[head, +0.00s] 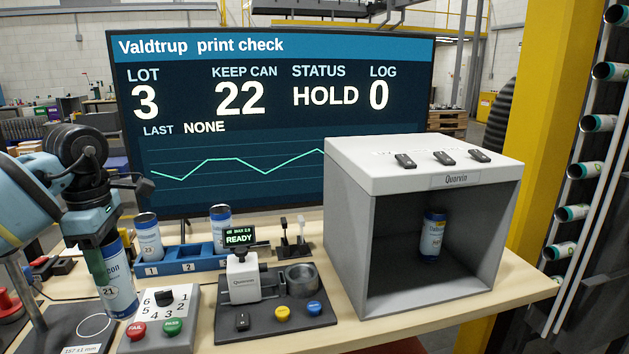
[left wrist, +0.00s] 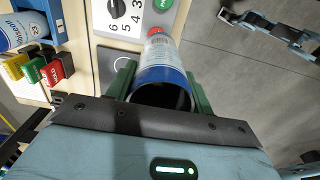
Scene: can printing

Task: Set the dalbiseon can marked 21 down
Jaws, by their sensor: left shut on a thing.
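The white and blue can marked 21 (head: 119,292) is upright in the grasp of my left gripper (head: 101,262), at the left of the head view. In the left wrist view the can (left wrist: 165,75) sits between the green fingers, its open end toward the camera. The can is over or beside the dark plate with a ring mark (head: 95,325); whether its base touches anything I cannot tell.
A blue rack (head: 181,267) holds a can marked 23 (head: 149,237) in slot 1 and another can (head: 221,229) in slot 3; slot 2 looks empty. A dial box (head: 165,325), printer (head: 245,278) and open grey cabinet (head: 375,240) with a can (head: 433,236) stand rightward.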

